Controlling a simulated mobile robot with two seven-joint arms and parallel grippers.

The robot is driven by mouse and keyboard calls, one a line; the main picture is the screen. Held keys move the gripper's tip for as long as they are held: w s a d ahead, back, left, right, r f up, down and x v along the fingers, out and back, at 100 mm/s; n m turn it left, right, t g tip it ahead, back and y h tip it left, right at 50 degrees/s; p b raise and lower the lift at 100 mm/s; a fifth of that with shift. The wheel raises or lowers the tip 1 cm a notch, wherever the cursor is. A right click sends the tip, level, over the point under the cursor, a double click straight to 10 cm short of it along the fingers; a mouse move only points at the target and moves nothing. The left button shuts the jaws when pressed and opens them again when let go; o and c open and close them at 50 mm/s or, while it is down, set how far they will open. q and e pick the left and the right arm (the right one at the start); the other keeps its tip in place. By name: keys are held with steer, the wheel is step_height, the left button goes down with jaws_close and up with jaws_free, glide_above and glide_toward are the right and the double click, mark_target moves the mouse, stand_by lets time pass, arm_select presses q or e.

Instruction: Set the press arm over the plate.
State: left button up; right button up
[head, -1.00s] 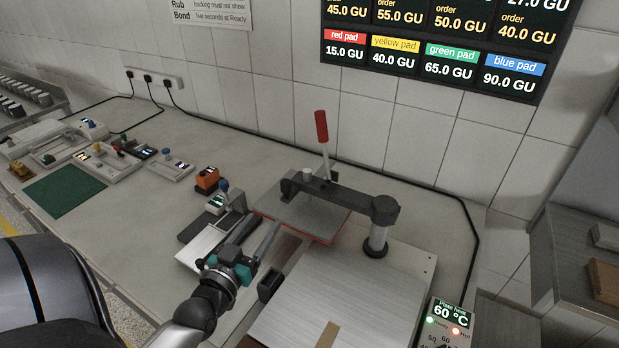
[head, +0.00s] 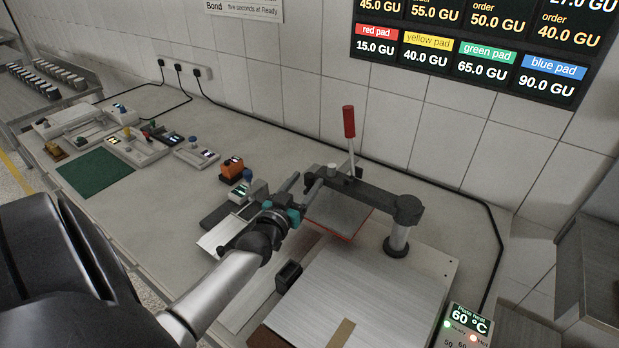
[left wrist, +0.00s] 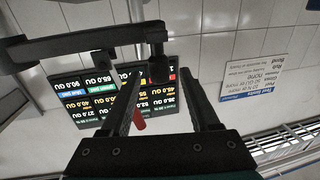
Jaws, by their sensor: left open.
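The dark press arm (head: 372,193) runs from its post (head: 398,240) out to the left, away from above the large silver plate (head: 375,290). A red-tipped handle (head: 349,122) stands on its free end, and a grey pad with a red edge (head: 340,215) hangs below. My left gripper (head: 311,186) is open beside the free end. In the left wrist view, the dark end of the press arm (left wrist: 159,68) appears between the fingertips (left wrist: 160,73); contact cannot be told. The red handle tip (left wrist: 139,124) shows partly behind one finger. My right gripper is out of view.
A heat box reading 60 °C (head: 465,325) stands right of the plate. A brown strip (head: 341,333) lies on the plate. An orange device (head: 232,168) and a green mat (head: 95,174) are to the left. The wall is close behind.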

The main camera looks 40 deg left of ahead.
arm_select(q)
steer(key=shift+x, duration=1.35)
steer(key=shift+c, duration=0.3)
jaws_close()
